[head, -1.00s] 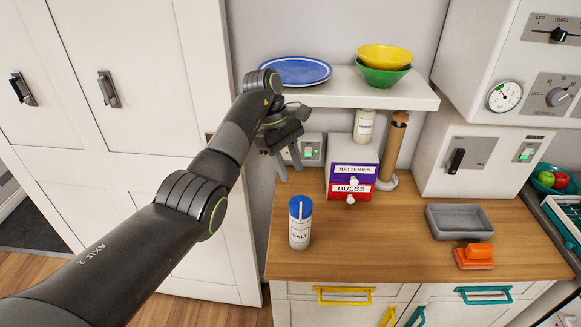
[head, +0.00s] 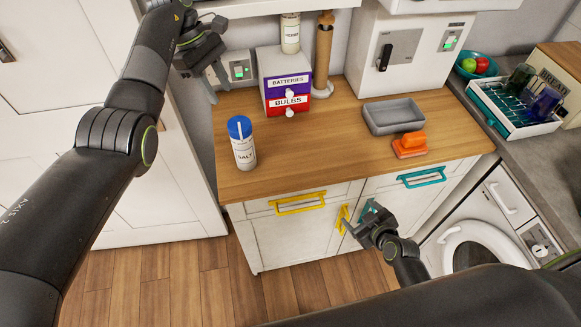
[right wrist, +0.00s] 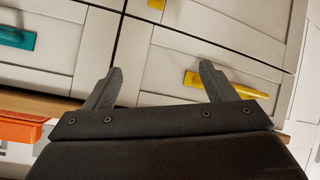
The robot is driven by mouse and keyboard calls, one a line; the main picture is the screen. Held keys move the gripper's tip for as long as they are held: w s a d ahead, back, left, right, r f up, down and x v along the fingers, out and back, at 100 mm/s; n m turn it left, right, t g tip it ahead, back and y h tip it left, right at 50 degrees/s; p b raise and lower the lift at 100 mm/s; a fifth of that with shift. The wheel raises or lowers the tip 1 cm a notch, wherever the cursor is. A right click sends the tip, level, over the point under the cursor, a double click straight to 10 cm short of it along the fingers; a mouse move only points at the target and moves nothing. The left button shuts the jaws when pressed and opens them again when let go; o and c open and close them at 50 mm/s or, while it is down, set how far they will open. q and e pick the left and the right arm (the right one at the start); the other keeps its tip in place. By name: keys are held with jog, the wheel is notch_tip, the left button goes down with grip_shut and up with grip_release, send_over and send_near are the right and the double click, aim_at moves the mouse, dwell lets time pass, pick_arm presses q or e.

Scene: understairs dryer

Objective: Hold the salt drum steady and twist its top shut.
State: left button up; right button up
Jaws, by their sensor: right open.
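The salt drum (head: 244,152) stands upright on the wooden counter, near its front left edge. It is white with a SALT label and a blue top (head: 239,127) marked with a white line. I cannot tell how far the top is turned. My left gripper (head: 218,86) is open and empty, behind and above the drum, to its left. My right gripper (head: 356,215) is open and empty, low in front of the cabinet, to the right of the drum and below the counter. Its two spread fingers show in the right wrist view (right wrist: 160,70), facing the cabinet fronts.
Behind the drum are the BATTERIES and BULBS drawers (head: 287,91) and a paper-roll holder (head: 323,55). A grey tray (head: 393,116) and an orange block-like item (head: 410,145) sit to the right. Yellow (head: 299,203) and teal handles (head: 422,177) stick out below. The counter around the drum is clear.

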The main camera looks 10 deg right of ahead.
jog(key=w+r, duration=0.1)
jog(key=r, duration=0.2)
jog(key=w+a+r+n+t+y, duration=0.1)
jog(key=r, duration=0.2)
jog(key=w+a+r+n+t, duration=0.1)
jog(key=r, duration=0.2)
jog(key=shift+w+r, duration=0.25)
jog(key=shift+r, duration=0.15)
jog(key=y, duration=0.9)
send_near(238, 136)
jog(key=s+d+f, duration=0.2)
jog(key=d+f, duration=0.2)
jog(key=f, duration=0.1)
jog(key=shift+t, duration=0.3)
jog(key=x, duration=1.7)
jog(key=shift+w+r, duration=0.2)
jog(key=shift+w, duration=0.1)
jog(key=c, duration=1.2)
